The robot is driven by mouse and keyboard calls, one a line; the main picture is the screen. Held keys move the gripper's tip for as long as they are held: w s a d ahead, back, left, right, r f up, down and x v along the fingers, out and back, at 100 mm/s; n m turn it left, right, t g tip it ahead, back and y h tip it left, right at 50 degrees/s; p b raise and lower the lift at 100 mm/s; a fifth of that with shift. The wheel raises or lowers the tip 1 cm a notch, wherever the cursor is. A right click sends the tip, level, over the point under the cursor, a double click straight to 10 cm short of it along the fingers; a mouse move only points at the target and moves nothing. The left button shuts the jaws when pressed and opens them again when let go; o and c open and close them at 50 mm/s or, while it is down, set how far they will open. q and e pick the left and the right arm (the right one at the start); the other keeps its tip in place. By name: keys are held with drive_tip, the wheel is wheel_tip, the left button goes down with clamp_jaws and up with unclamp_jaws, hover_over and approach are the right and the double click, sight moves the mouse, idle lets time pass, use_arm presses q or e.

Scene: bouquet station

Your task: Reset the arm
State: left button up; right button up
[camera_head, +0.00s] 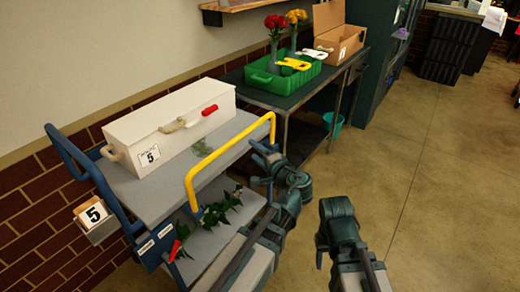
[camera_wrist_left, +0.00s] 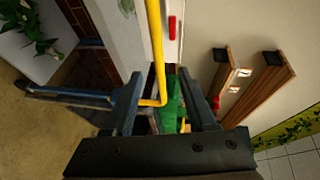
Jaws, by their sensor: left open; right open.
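My left gripper (camera_head: 266,164) is over the right end of the cart, close to the yellow handle (camera_head: 192,180). In the left wrist view its fingers (camera_wrist_left: 165,92) are apart with nothing clearly gripped. The yellow bar (camera_wrist_left: 154,40) shows between and beyond them there; I cannot tell whether they touch. My right gripper (camera_head: 330,225) is to the right over open floor, with no object seen in it. Its fingers are mostly hidden by its own wrist.
The cart (camera_head: 150,195) carries a white toolbox (camera_head: 172,128) on top and a leafy stem (camera_head: 220,212) below. A dark table (camera_head: 290,98) behind holds a green crate (camera_head: 262,80) with flowers and a cardboard box (camera_head: 330,40). Floor at right is clear.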

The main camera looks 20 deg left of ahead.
use_arm(q)
drive_tip(key=shift+s+d, duration=0.2)
use_arm(e)
drive_tip(key=shift+d, duration=0.3)
use_arm(q)
drive_tip(key=s+d+f+n+g+h, duration=0.2)
drive_tip(key=s+f+g, duration=0.15)
drive_tip(key=f, duration=0.25)
drive_tip(key=s+d+f+n+g+h, duration=0.1)
drive_tip(key=s+d+f+g+h, duration=0.2)
drive_tip(key=s+f, duration=0.25)
drive_tip(key=s+d+f+g+h, duration=0.5)
drive_tip(key=s+d+f, duration=0.1)
drive_tip(key=s+d, duration=0.4)
wheel_tip(320, 180, up, 17)
drive_tip(key=p, duration=1.7)
drive_tip(key=shift+s+d+r+n+h+p, duration=0.2)
drive_tip(key=shift+s+d+n+h+p, duration=0.1)
drive_tip(key=shift+n+p, duration=0.1)
use_arm(e)
wheel_tip(320, 180, up, 18)
